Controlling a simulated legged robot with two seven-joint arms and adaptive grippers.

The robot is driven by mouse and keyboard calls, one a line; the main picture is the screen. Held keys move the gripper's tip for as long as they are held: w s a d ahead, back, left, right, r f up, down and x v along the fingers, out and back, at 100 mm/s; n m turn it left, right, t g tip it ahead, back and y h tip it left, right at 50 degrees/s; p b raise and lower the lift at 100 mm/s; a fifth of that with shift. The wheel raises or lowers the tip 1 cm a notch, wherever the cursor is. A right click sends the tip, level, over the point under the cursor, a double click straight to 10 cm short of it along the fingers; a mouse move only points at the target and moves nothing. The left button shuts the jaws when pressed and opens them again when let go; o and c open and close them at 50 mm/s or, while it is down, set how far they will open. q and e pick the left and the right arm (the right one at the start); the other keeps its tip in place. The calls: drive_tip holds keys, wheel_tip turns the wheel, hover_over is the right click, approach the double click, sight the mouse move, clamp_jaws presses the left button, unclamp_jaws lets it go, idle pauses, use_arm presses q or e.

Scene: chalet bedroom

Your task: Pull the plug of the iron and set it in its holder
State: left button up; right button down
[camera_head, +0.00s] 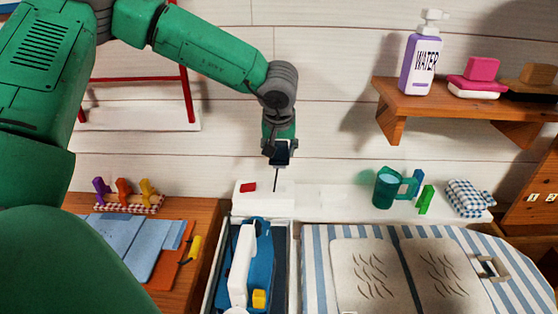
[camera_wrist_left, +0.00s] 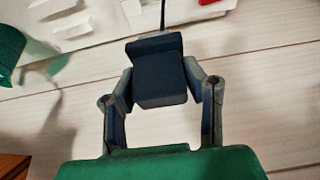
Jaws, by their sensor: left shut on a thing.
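My left gripper (camera_head: 280,158) points down in front of the white plank wall, above the white strip with a red switch (camera_head: 248,187). Its fingers are shut on a dark blue block-shaped plug (camera_wrist_left: 158,72). A thin dark cord (camera_head: 276,180) runs down from the plug towards the strip. The plug looks clear of the strip. The blue and white iron (camera_head: 242,264) lies in a long narrow tray-like holder (camera_head: 212,273) below. The iron's lower end is cut off by the frame edge. My right gripper is not in view.
A striped ironing surface (camera_head: 317,262) with a folded beige cloth fills the lower right. A teal mug (camera_head: 386,187) and a checked cloth (camera_head: 466,198) stand on the ledge. A wooden shelf (camera_head: 440,97) holds a purple bottle. Coloured pegs (camera_head: 123,192) are at left.

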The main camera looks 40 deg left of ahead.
use_arm(q)
drive_tip(key=shift+w+d+r+p, duration=0.1)
drive_tip(key=shift+w+r+p, duration=0.3)
drive_tip(key=w+d+p, duration=0.5)
drive_tip(key=w+p, duration=0.1)
drive_tip(key=p, duration=0.4)
hover_over(335, 193)
drive_tip(key=s, duration=0.1)
wheel_tip(335, 193, down, 3)
drive_tip(key=f+b, duration=0.4)
drive_tip(key=f, duration=0.1)
drive_tip(key=f+b, duration=0.2)
drive_tip(key=f, duration=0.1)
drive_tip(key=shift+s+d, duration=0.15)
drive_tip(key=shift+d, duration=0.25)
drive_tip(key=shift+f+b, duration=0.45)
drive_tip(key=shift+f, duration=0.5)
drive_tip(key=shift+f, duration=0.1)
drive_tip(key=o, duration=1.3)
drive_tip(key=shift+c, duration=0.2)
